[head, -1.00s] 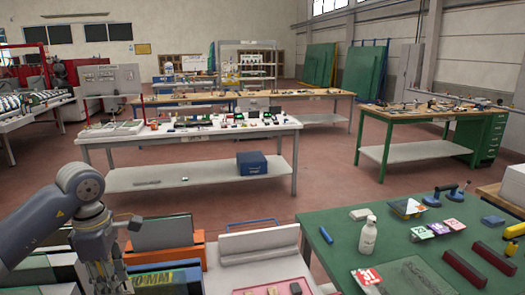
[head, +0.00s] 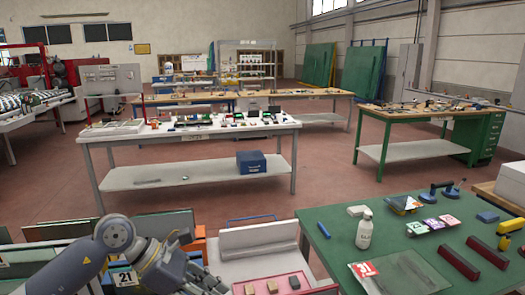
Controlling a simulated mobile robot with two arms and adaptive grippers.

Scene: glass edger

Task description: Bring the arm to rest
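My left arm comes in from the lower left, bent at a grey joint, and reaches right along the bottom edge. Its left gripper (head: 203,281) is at the bottom edge, partly cut off, beside the light grey machine or bin. Its fingers are too unclear to tell whether they are open or shut, and I see nothing held. My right arm and gripper are not in view.
A green table (head: 325,262) at the right holds a white bottle (head: 364,229), red bars and suction tools. A pink tray (head: 310,281) with small blocks is at the bottom centre. Racked panels (head: 58,229) stand by my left arm. Open floor (head: 340,185) lies beyond.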

